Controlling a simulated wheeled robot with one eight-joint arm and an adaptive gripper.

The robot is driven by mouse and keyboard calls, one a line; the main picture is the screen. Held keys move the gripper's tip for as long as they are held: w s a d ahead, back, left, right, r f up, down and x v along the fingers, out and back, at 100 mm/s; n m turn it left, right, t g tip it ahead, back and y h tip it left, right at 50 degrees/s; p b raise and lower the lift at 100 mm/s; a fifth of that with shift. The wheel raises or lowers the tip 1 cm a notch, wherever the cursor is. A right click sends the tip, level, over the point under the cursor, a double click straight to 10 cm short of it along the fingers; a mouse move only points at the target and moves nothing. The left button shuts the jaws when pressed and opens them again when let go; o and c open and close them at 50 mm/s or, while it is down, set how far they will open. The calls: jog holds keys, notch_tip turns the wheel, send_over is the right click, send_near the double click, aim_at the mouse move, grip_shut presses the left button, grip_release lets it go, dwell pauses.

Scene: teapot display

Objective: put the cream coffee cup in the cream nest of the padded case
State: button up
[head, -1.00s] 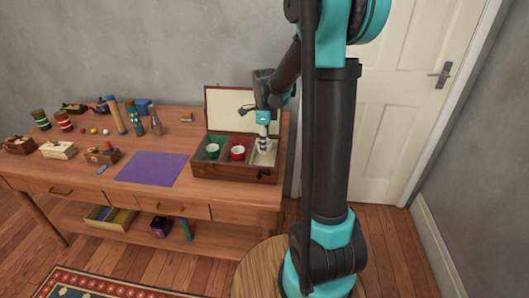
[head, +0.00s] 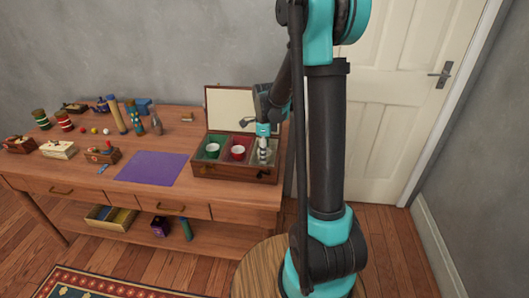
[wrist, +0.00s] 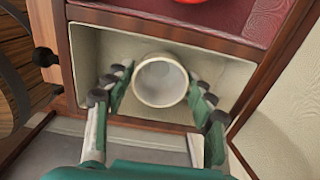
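The cream coffee cup (wrist: 160,81) is upright inside the cream nest (wrist: 232,78) of the padded case (head: 235,171), at the case's right end. My gripper (wrist: 160,76) reaches down into that nest with one finger on each side of the cup. Both fingertips lie against the cup's sides, and the grip looks closed on it. In the head view my gripper (head: 262,153) largely hides the cup. Whether the cup's base touches the nest floor is hidden.
A green cup (head: 212,151) and a red cup (head: 238,152) sit in the neighbouring nests. The case's lid (head: 230,107) stands open behind. A purple mat (head: 149,168) lies left of the case. Several other objects stand farther left on the table.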

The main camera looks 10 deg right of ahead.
jog(key=shift+o, duration=0.8)
jog(key=shift+r, duration=0.15)
notch_tip(320, 180, up, 12)
jog(key=s+f+n, duration=0.1)
jog(key=s+n, duration=0.2)
jog(key=s+d+f+n+t, duration=0.1)
jog(key=s+f+n, duration=0.1)
jog(key=s+n, duration=0.1)
jog(key=s+d+f+n+t, duration=0.1)
jog(key=s+n, duration=0.3)
jog(key=shift+s+d+f, duration=0.25)
jog(key=shift+s, duration=0.1)
jog(key=s+d+f+n+t, duration=0.1)
jog(key=s+f+n+t, duration=0.1)
jog(key=s+f+n, duration=0.4)
jog(key=s+n, duration=0.5)
jog(key=shift+s+d+f+n, duration=0.15)
jog(key=shift+d+f+n, duration=0.15)
jog(key=shift+f, duration=0.05)
jog(key=shift+c, duration=0.2)
